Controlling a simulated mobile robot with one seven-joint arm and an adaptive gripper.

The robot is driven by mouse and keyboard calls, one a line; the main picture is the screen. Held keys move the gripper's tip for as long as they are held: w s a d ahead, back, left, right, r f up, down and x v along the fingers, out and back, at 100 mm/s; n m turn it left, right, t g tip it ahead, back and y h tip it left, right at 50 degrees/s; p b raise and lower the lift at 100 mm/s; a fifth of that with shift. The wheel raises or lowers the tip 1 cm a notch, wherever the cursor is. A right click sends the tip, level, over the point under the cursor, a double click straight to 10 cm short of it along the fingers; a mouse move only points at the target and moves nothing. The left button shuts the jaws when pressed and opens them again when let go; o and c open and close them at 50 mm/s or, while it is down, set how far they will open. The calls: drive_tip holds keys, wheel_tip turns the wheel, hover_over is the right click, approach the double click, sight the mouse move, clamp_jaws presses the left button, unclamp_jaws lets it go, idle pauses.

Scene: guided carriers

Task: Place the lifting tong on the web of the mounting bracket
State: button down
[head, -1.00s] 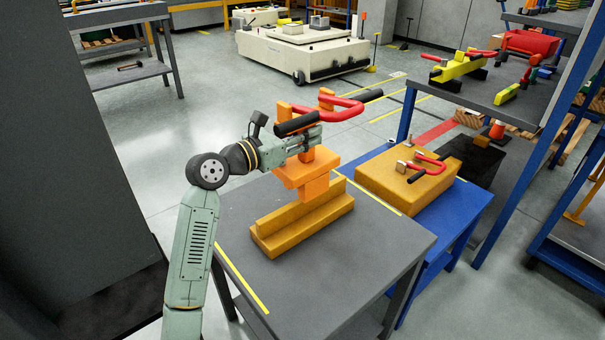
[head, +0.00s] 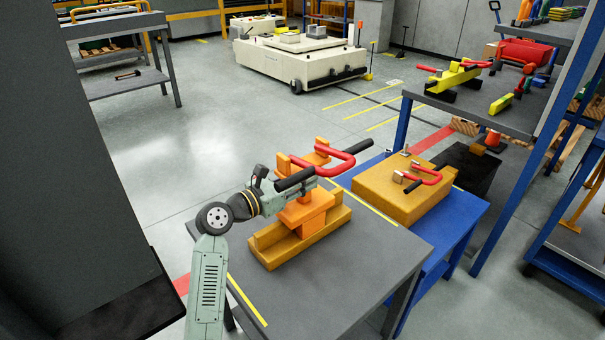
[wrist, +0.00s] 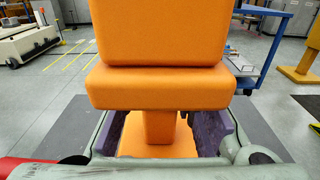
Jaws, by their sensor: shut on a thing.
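The lifting tong, orange with red handles and black grips (head: 336,168), is in my gripper (head: 306,184) over the near table. Its orange blocks (wrist: 158,85) fill the middle of the wrist view, with my finger pads (wrist: 165,134) on either side of the narrow lower part. My gripper is shut on the tong. The amber mounting bracket (head: 272,252) lies on the table directly below, a long base with a raised ridge. The tong's lower block (head: 312,220) overlaps the bracket in the head view. I cannot tell whether it touches the web.
The grey table (head: 350,275) has bare room around the bracket. A blue table (head: 455,213) to its right bears an amber block (head: 395,203) with a smaller red-handled tool on top. A blue-framed shelf stands at the right. A pale carrier (head: 270,65) stands behind on open floor.

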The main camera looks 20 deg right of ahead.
drive_tip(key=shift+r, duration=0.2)
drive_tip(key=c, duration=1.8)
unclamp_jaws()
drive_tip(key=shift+f, duration=0.3)
drive_tip(key=o, duration=0.5)
drive_tip(key=shift+r, duration=0.1)
drive_tip(key=shift+r, duration=0.1)
